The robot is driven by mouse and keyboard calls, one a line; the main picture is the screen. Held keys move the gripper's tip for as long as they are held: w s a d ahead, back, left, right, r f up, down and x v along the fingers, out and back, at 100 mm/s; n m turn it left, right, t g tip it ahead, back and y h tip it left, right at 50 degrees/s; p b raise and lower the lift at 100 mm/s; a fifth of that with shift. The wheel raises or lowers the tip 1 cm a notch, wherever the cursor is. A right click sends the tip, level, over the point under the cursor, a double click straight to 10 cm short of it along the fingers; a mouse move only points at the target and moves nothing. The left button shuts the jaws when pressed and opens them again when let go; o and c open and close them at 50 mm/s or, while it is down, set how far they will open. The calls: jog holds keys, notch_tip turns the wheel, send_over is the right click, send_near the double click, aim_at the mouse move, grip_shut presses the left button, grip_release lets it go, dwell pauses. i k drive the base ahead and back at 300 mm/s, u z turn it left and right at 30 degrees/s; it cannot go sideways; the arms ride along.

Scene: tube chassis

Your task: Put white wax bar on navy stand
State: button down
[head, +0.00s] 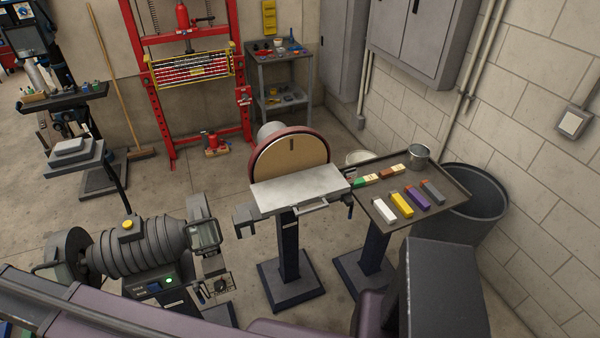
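The white wax bar (384,208) lies on a dark tray table (449,192) at the right, leftmost in a row with a yellow bar (402,205), a purple bar (417,199) and a grey bar (432,192). Two navy pedestals show: one under the disc sander (289,250), and one under the tray table (373,252). I cannot tell which, if either, is the navy stand. My gripper is not in view.
Small coloured blocks (377,177) and a grey can (419,157) are at the tray's back. The sander's grey table (300,188) stands left of the tray. A dark bin (478,204) is behind right. A ribbed grey machine (150,252) stands at lower left.

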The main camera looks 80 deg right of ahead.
aim_at(444, 189)
jog(key=u, duration=0.55)
jog(key=k, duration=1.8)
jog(key=u, duration=0.6)
